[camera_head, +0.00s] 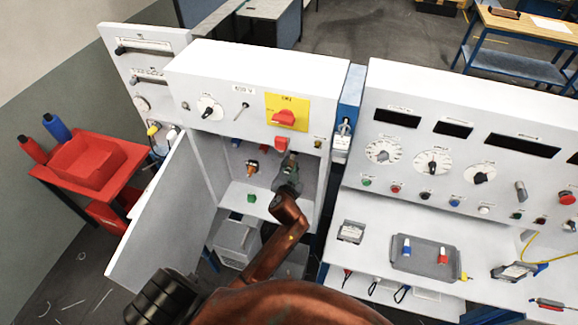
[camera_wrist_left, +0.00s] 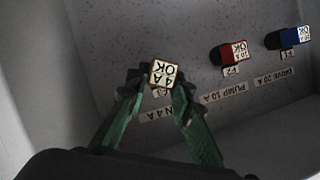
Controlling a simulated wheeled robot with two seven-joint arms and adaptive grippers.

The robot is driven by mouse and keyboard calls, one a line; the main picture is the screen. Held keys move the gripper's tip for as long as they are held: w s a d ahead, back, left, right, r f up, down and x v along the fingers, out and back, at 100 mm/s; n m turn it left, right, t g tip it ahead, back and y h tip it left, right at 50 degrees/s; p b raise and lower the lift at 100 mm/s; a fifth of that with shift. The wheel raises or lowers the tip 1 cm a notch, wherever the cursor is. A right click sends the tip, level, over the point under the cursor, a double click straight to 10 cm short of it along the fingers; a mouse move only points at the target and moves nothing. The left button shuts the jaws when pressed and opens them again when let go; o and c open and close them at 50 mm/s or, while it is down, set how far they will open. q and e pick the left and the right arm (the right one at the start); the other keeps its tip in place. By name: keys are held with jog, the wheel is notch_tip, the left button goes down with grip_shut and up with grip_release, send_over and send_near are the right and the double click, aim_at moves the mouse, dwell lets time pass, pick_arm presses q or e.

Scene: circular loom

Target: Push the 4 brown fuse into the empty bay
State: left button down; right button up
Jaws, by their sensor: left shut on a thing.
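In the left wrist view the fuse marked 4 A OK (camera_wrist_left: 163,74) sits between the fingertips of my left gripper (camera_wrist_left: 160,88), which is shut on it. Its pale end face with the lettering faces the camera. It is close to the grey panel, at a label partly hidden behind it; I cannot tell whether it is in the bay or just in front. In the head view my left gripper (camera_head: 287,172) is inside the open cabinet, and the fuse is not clear there. A red fuse (camera_wrist_left: 232,52) and a blue fuse (camera_wrist_left: 287,38) stand on the panel. My right gripper is not in view.
The cabinet door (camera_head: 172,215) hangs open at the left. A green block (camera_head: 251,198) and an orange and black part (camera_head: 252,167) are inside the cabinet. A grey tray (camera_head: 425,270) with a blue and a red piece lies on the right bench.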

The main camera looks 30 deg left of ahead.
aim_at(294, 155)
pick_arm(q)
jog(key=shift+w+a, duration=0.15)
jog(key=shift+w, duration=0.5)
jog(key=shift+w, duration=0.25)
jog(key=shift+w+a+b, duration=0.15)
jog(key=shift+w+a, duration=0.05)
jog(key=shift+w, duration=0.5)
jog(key=shift+w+a+b, duration=0.15)
jog(key=shift+w, duration=0.5)
jog(key=c, duration=1.6)
grip_release()
jog(key=v, duration=1.2)
